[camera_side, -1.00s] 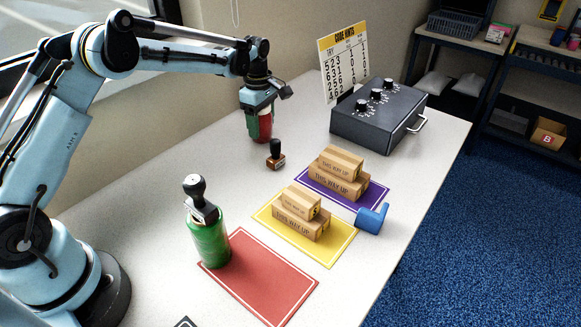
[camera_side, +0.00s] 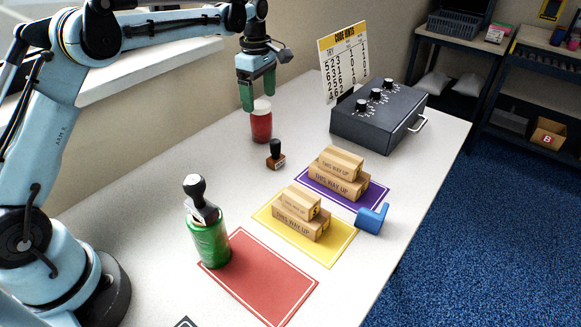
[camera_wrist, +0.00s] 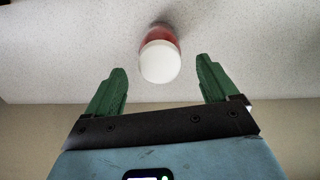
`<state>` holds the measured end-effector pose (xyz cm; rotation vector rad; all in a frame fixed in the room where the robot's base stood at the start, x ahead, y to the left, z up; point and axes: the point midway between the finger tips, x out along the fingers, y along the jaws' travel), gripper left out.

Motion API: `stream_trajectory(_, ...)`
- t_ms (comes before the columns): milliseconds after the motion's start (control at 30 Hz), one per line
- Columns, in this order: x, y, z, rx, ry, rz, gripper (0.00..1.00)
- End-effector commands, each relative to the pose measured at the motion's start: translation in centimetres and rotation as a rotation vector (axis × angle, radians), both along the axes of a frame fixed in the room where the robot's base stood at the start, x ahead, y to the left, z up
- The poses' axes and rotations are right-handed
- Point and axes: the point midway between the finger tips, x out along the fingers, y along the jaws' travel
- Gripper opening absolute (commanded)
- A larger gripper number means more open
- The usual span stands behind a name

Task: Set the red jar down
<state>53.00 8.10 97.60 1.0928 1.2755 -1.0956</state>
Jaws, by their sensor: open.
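The red jar (camera_side: 261,126) with a white lid stands upright on the table near the wall. It also shows in the wrist view (camera_wrist: 162,35), where its white lid (camera_wrist: 160,62) faces the camera, beyond and between the fingertips. My gripper (camera_side: 257,98) is above the jar, its green fingers pointing down. The fingers are apart and empty in the wrist view (camera_wrist: 161,78). In the side view one fingertip overlaps the lid's edge, and I cannot tell if it touches.
A small stamp (camera_side: 276,155) stands close to the jar. A dark dial box (camera_side: 378,117) is to the right. Boxes (camera_side: 338,178) sit on purple and yellow mats.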

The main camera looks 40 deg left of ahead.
Motion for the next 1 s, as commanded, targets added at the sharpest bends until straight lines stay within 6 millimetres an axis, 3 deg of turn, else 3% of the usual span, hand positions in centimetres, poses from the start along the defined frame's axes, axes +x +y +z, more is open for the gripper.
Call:
stream_trajectory(100, 0.0, 0.0, 1.9, 0.000, 0.000, 0.000, 0.87)
stream_trajectory(367, -0.1, 0.0, 3.9, 0.000, -0.002, -0.006, 0.87)
stream_trajectory(533, -1.1, -0.7, 5.6, 0.009, -0.042, -0.115, 0.87)
stream_trajectory(800, -5.9, -3.1, 9.0, 0.067, -0.174, -0.504, 0.87)
stream_trajectory(1000, -10.4, -4.7, 9.9, 0.142, -0.268, -0.803, 0.87)
